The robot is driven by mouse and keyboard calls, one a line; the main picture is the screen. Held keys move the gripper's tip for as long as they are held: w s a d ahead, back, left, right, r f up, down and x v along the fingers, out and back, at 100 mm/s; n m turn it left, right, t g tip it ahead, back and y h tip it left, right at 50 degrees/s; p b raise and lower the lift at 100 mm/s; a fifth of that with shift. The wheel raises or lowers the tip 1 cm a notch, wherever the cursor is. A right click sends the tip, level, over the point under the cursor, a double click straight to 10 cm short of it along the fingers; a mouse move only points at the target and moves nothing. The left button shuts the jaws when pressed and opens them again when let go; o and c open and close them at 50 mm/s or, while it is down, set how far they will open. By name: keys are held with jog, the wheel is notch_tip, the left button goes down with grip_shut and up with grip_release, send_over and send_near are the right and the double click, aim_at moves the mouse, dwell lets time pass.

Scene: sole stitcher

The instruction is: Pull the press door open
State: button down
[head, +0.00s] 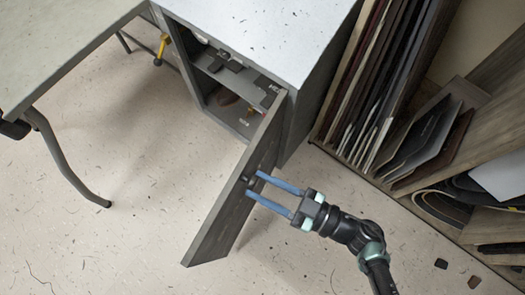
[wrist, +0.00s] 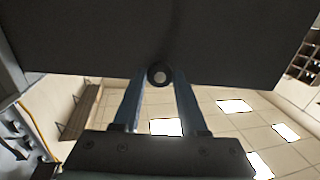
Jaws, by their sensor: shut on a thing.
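The press door (head: 236,190) is a dark grey panel hinged at the right side of the press cabinet (head: 262,36). It stands swung well out from the cabinet, so the inside shows. My gripper (head: 252,186) reaches the door's outer face from the right, its two blue fingers shut on a small dark round knob. In the wrist view the knob (wrist: 160,74) sits between the fingertips, and the door (wrist: 160,35) fills the top of the picture.
Inside the cabinet are grey shelves (head: 228,75) with small parts. A table with a curved metal leg (head: 62,155) stands at left. A rack of upright sheets (head: 372,80) and shelves (head: 490,215) stand at right. The floor around the door's free edge is clear.

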jog(key=shift+c, duration=2.2)
grip_release()
jog(key=v, duration=1.3)
